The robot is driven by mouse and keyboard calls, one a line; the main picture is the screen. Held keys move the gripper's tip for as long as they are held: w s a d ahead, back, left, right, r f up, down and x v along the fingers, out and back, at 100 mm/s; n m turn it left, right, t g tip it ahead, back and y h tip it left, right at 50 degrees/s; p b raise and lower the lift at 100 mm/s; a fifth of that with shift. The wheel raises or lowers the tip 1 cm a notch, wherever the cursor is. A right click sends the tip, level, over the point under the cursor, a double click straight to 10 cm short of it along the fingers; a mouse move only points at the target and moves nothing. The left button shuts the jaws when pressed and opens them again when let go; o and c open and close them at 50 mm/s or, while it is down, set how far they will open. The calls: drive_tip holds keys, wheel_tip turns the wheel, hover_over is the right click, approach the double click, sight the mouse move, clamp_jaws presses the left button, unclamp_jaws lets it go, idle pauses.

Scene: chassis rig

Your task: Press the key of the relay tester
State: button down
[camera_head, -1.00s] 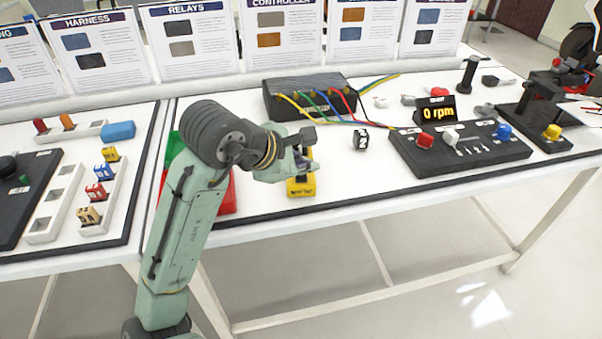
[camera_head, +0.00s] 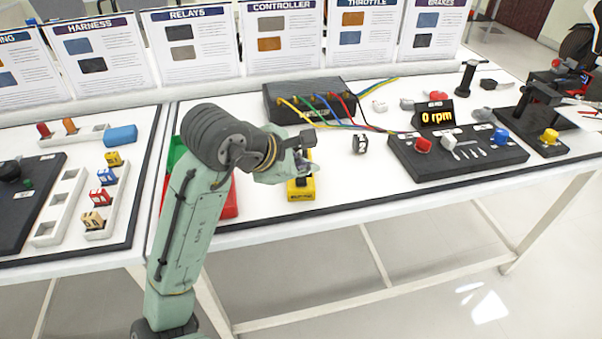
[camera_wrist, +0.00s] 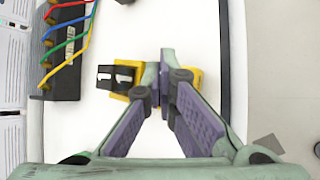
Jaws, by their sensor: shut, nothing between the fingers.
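The relay tester (camera_head: 301,194) is a small yellow box near the front edge of the table. The wrist view shows a black slotted block (camera_wrist: 115,78) on its far end and its yellow near end (camera_wrist: 198,77) behind my fingers. My gripper (camera_wrist: 167,62) is shut and empty, pointing down with its fingertips over the tester's middle. In the head view my gripper (camera_head: 303,172) covers part of the tester. The key is hidden behind the fingers, and I cannot tell whether the fingertips touch it.
A black box (camera_head: 290,90) with coloured leads stands behind the tester. Red (camera_head: 230,198) and green bins are partly behind my arm. White table shows around the tester.

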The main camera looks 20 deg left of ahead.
sight(304, 182)
drive_tip(key=shift+r, duration=0.2)
wheel_tip(304, 182, up, 5)
drive_tip(key=p, duration=0.6)
drive_tip(key=shift+f, duration=0.1)
idle(0.8)
